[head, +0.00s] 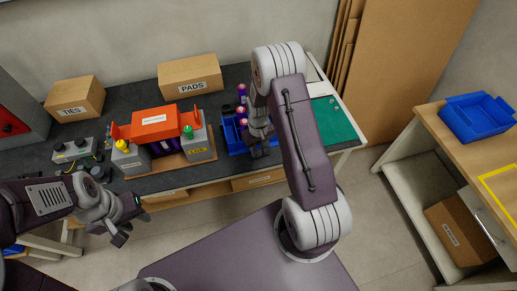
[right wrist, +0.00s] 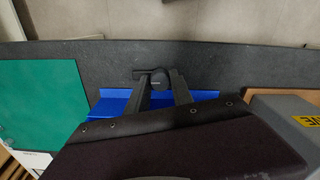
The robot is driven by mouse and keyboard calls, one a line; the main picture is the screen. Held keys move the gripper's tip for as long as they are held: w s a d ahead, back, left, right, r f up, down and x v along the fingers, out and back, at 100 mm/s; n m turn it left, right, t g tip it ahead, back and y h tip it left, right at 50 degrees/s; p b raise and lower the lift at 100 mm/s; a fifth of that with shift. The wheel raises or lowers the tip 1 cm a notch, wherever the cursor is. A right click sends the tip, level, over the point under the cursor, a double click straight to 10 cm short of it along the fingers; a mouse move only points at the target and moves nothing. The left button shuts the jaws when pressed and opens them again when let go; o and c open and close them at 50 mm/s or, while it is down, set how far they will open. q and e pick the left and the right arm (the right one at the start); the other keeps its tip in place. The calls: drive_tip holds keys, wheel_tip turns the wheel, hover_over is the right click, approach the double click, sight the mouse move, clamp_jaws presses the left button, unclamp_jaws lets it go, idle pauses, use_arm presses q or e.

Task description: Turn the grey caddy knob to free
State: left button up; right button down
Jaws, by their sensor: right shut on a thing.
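The grey caddy knob (right wrist: 158,76) shows in the right wrist view as a dark round knob with a short bar pointing left. It sits at the edge of the blue caddy (right wrist: 112,103), which also shows in the head view (head: 231,134) with purple-and-white items in it. My right gripper (right wrist: 160,80) has its two fingers on either side of the knob and is shut on it. In the head view the right gripper (head: 263,150) is at the caddy's right front, and my arm hides part of the caddy. My left gripper (head: 122,232) is open and empty, off the bench's front edge.
An orange-topped unit (head: 155,122) with grey blocks stands left of the caddy. Boxes marked PADS (head: 189,77) and TIES (head: 74,97) stand behind. A green mat (head: 335,122) lies right. A blue tray (head: 477,117) sits on the side table.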

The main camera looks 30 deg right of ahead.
sight(259, 151)
idle(0.3)
drive_tip(key=c, duration=1.1)
unclamp_jaws()
wheel_tip(259, 151, up, 9)
drive_tip(key=shift+r, duration=0.1)
